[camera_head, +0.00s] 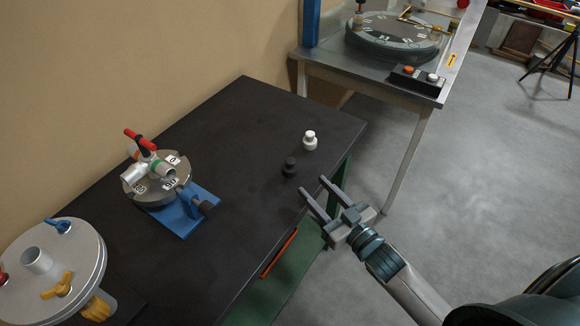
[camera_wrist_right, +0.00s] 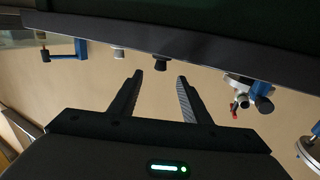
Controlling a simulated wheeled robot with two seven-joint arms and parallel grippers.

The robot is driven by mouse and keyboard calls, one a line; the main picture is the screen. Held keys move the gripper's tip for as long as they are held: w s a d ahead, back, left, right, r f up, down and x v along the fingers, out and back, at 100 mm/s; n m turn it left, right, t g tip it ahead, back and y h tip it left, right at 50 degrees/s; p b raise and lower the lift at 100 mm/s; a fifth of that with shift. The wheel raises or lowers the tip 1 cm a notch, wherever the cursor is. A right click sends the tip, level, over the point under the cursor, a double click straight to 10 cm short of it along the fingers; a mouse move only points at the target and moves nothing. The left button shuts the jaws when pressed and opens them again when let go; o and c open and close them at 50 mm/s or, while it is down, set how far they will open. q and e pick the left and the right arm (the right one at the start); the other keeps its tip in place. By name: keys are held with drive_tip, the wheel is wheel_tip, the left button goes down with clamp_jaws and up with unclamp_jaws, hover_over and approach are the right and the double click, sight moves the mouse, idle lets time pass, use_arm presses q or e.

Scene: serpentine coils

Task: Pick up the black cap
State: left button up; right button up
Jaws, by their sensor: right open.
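The black cap (camera_head: 290,167) stands on the dark table near its right edge. It also shows in the right wrist view (camera_wrist_right: 160,64), where the scene appears upside down. My right gripper (camera_head: 313,186) is open and empty, just to the right of the black cap, with its fingers pointing towards the table. In the right wrist view the two fingers (camera_wrist_right: 159,78) are spread apart, with the black cap beyond the gap between their tips. A white cap (camera_head: 310,141) stands behind and to the right of the black cap. My left gripper is not in view.
A blue fixture (camera_head: 185,218) with a round valve plate stands left on the dark table (camera_head: 240,130). A round metal lid (camera_head: 85,255) is at the lower left. Another table (camera_head: 330,68) with a dial and a button box (camera_head: 417,80) stands behind. The table around the caps is clear.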

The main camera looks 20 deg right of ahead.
sight(293, 166)
drive_tip(key=b+x, duration=0.2)
drive_tip(key=x, duration=0.7)
drive_tip(key=shift+f+b, duration=0.1)
drive_tip(key=shift+b, duration=0.25)
drive_tip(key=shift+w+a, duration=0.2)
drive_tip(key=shift+w, duration=0.6)
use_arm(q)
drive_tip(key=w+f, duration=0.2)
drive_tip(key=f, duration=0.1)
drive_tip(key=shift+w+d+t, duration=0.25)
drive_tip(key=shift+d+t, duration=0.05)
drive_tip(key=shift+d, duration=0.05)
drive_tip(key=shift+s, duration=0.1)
